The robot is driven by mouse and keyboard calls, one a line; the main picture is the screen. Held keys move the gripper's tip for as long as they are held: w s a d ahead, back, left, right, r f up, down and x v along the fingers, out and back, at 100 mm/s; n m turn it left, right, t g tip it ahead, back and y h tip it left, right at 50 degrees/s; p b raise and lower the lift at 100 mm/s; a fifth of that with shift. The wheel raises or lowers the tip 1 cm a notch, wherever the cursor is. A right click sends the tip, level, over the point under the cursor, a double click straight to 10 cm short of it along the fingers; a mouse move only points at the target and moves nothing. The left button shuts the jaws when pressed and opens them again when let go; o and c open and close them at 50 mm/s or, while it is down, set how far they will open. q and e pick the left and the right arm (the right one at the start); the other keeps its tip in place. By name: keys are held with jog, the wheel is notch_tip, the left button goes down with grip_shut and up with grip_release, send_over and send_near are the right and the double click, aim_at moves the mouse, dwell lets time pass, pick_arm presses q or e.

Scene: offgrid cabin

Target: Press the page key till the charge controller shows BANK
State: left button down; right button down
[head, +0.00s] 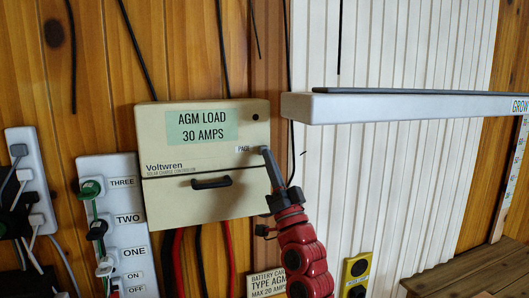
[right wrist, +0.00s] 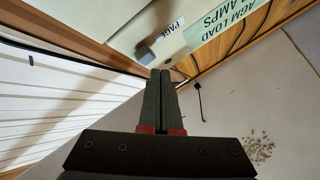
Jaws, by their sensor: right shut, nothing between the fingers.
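The charge controller (head: 160,208) is a cream box on the plank wall, marked Voltwren. Its green display (head: 201,126) reads AGM LOAD 30 AMPS. The label PAGE (head: 243,149) is at the lower right of its upper part. In the right wrist view the grey page key (right wrist: 144,53) stands out beside the PAGE label (right wrist: 174,28). My right gripper (head: 266,151) is shut and empty, its tips at the key's place, covering most of it in the head view. In the right wrist view the fingertips (right wrist: 160,73) are close to the key; I cannot tell whether they touch. My left gripper is not in view.
A white shelf (head: 400,108) juts out right of the controller. A black handle (head: 211,182) is on the controller's lower part, with red and black cables below. A switched power strip (head: 119,215) with plugs hangs at left. A yellow outlet (head: 356,272) is low right.

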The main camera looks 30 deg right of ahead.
dwell(0.5)
jog(key=shift+w+d+b, duration=0.1)
jog(key=shift+w+b, duration=0.35)
jog(key=shift+b, duration=0.05)
jog(key=shift+w+d+b, duration=0.1)
jog(key=shift+w+b, duration=0.25)
jog(key=shift+b, duration=0.1)
dwell(0.4)
jog(key=shift+s, duration=0.1)
jog(key=shift+s+a+p, duration=0.2)
jog(key=shift+s+p, duration=0.1)
jog(key=shift+s, duration=0.4)
